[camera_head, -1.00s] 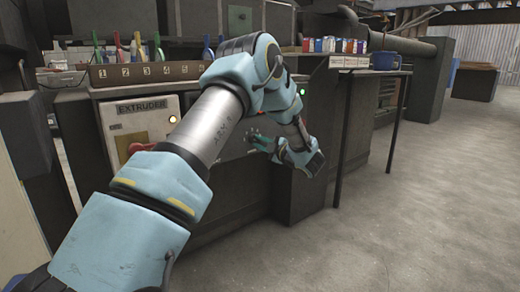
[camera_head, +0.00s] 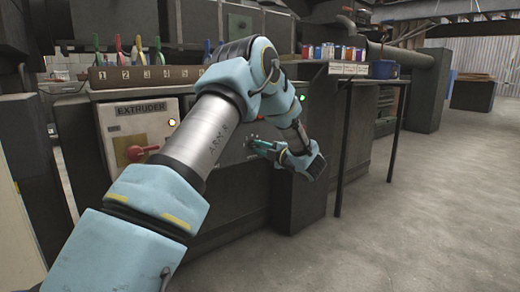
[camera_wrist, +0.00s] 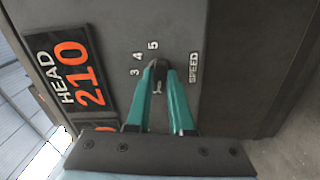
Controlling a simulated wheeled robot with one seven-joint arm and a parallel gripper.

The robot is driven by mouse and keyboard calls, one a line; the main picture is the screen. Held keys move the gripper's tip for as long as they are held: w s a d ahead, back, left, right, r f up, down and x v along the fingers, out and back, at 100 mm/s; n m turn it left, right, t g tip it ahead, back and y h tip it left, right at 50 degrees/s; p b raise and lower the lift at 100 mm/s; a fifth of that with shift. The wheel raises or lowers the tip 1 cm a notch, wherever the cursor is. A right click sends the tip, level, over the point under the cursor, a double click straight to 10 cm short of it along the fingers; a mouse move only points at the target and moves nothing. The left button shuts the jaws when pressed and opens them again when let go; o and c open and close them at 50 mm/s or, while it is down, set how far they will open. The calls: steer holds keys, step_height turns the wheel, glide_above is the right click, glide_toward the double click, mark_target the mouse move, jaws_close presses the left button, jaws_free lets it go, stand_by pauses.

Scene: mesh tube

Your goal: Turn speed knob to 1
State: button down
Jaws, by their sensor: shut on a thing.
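The dark speed knob (camera_wrist: 158,66) sits on the grey panel, beside the printed word SPEED (camera_wrist: 193,68) and the dial numbers 3, 4 and 5 (camera_wrist: 145,57). The lower numbers and the pointer's exact setting cannot be made out behind my fingers. My gripper (camera_wrist: 158,70) has its two teal fingers closed around the knob, tips close to the panel. In the head view my gripper (camera_head: 252,146) reaches the machine's front face below the green light; the knob is mostly hidden there.
A HEAD 210 display (camera_wrist: 72,75) is left of the dial.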

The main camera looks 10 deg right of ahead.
steer(key=shift+f, duration=0.1)
steer(key=c, duration=0.8)
jaws_free()
steer(key=p+v, duration=0.2)
steer(key=v, duration=0.8)
steer(key=shift+s+d, duration=0.2)
steer(key=shift+s, duration=0.15)
